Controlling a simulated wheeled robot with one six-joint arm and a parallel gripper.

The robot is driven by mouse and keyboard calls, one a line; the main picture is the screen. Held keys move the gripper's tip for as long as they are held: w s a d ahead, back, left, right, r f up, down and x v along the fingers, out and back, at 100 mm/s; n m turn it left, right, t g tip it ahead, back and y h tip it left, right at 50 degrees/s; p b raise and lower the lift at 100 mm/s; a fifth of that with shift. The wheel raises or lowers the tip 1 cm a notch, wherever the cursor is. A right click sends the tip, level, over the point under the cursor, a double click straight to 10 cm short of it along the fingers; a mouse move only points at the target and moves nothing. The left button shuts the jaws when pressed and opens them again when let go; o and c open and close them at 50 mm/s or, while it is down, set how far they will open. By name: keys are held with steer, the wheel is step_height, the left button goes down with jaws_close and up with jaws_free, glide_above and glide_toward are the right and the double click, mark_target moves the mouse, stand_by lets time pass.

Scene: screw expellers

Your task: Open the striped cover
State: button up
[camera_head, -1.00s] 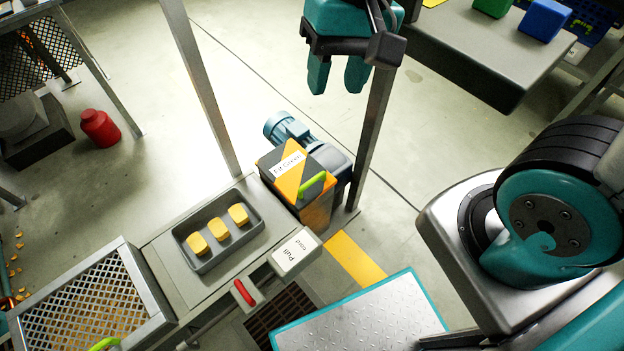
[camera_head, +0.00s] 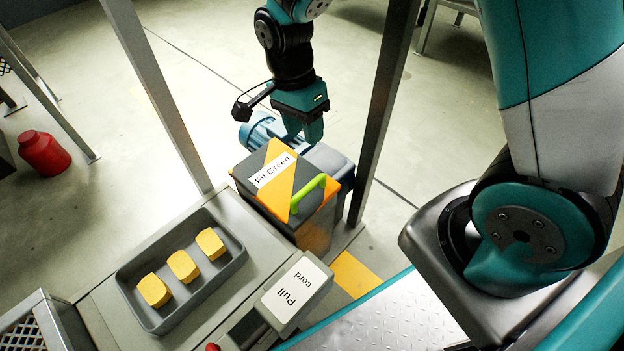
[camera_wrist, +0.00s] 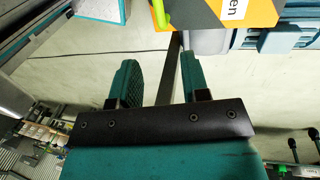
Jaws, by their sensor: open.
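The striped cover (camera_head: 267,176) is the dark grey and orange lid of a box, with a label reading "Fit Green" and a bright green handle (camera_head: 308,193). It lies shut on the box. My gripper (camera_head: 303,137) hangs just behind and above the cover, apart from the handle. In the wrist view my gripper (camera_wrist: 158,85) has its fingers spread with nothing between them. Part of the striped cover (camera_wrist: 254,12) and the green handle (camera_wrist: 160,14) show at the top of the wrist view, beyond the fingertips.
A blue motor (camera_head: 265,128) sits behind the box. Metal posts (camera_head: 385,110) rise at both sides. A grey tray (camera_head: 150,318) with yellow blocks and a "Pull cord" sign (camera_head: 297,290) are in front. A red jug (camera_head: 44,153) stands on the floor at left.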

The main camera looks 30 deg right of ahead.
mark_target(315, 180)
steer(key=f+b, duration=0.1)
steer(key=f, duration=0.3)
steer(key=s+f+b, duration=0.1)
steer(key=f+b, duration=0.1)
steer(key=f, duration=0.2)
steer(key=s+f+b, duration=0.1)
steer(key=f, duration=0.3)
steer(key=shift+s+d+f+b, duration=0.2)
steer(key=shift+d+b, duration=0.15)
steer(key=shift+r, duration=0.1)
jaws_close()
